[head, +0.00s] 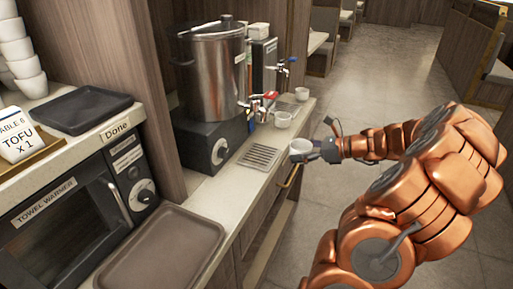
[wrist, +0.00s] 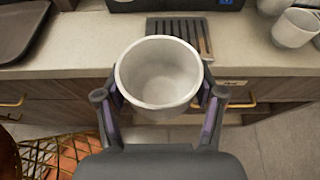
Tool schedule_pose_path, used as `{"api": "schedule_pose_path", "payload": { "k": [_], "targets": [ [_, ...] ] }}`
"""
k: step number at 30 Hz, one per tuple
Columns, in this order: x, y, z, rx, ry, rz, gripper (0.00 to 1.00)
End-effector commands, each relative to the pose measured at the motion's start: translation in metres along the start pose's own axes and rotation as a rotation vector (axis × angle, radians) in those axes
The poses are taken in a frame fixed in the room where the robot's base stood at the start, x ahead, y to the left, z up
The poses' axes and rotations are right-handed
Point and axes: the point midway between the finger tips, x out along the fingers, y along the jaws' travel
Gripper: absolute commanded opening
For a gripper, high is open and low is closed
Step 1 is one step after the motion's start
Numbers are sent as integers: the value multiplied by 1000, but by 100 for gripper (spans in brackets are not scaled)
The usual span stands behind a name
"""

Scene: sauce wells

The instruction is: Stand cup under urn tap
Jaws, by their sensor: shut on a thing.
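A white cup (head: 300,147) is held upright between the fingers of my gripper (head: 322,150), just off the counter's front edge. In the wrist view the cup (wrist: 158,77) is empty, and both fingers of my gripper (wrist: 159,108) press on its sides. The steel urn (head: 213,75) stands on a dark base with a dial. Its tap (head: 264,102), with a red handle, reaches out over the counter, to the left of and beyond the held cup. A slotted drip grate (head: 260,157) is set in the counter; it also shows behind the cup in the wrist view (wrist: 180,32).
White cups (head: 282,119) stand on the counter past the tap, and some show at the right in the wrist view (wrist: 295,28). A second dispenser (head: 263,58) stands behind the urn. A brown tray (head: 165,252) lies at the near left. The grate is clear.

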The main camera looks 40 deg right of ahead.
Motion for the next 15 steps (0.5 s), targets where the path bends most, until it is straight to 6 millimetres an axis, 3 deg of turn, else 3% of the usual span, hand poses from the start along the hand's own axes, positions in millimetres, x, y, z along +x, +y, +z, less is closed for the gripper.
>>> {"api": "schedule_pose_path", "payload": {
  "k": [15],
  "targets": [
    [100, -25, 32, 2, 1, -4, 32]
  ]
}}
